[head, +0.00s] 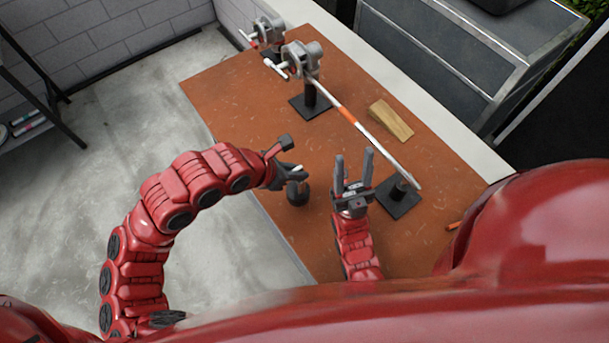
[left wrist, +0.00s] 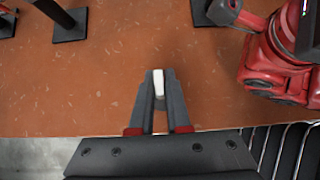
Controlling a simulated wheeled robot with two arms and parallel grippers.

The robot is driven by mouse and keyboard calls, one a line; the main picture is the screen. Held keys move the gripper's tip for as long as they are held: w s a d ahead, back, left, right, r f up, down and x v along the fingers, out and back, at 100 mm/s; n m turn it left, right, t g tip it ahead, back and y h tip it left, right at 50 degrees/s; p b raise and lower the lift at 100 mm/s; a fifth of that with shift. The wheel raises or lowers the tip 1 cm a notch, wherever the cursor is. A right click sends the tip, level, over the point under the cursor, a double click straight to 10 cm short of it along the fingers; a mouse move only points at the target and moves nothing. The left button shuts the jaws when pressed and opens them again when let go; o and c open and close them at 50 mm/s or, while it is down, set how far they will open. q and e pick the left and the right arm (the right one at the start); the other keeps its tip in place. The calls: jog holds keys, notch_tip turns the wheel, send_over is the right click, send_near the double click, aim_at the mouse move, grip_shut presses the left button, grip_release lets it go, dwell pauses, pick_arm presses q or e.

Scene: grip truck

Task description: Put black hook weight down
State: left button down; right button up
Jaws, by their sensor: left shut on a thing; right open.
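The black hook weight (head: 298,193) is a dark round body just below my left gripper (head: 291,172), over the near left part of the brown table (head: 235,110). My left gripper is shut on its pale upper part. In the left wrist view, this pale piece of the hook weight (left wrist: 158,80) shows between the fingertips of my left gripper (left wrist: 158,78), and the dark body is mostly hidden. I cannot tell whether the weight touches the table. My right gripper (head: 354,168) is open and empty, its fingers pointing away, to the right of the weight.
A second clamp (head: 268,32) stands farther back. The table's left part is clear.

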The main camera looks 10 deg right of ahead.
pick_arm(q)
jog(key=shift+w+d, duration=0.25)
jog(key=shift+d, duration=0.5)
jog(key=shift+w+d+f, duration=0.1)
jog(key=shift+d+f, duration=0.1)
jog(key=shift+d, duration=0.1)
jog(key=shift+f+b, duration=0.45)
jog(key=shift+f, duration=1.15)
jog(key=shift+f, duration=0.15)
jog(key=c, duration=0.9)
grip_release()
jog(key=shift+a, duration=0.1)
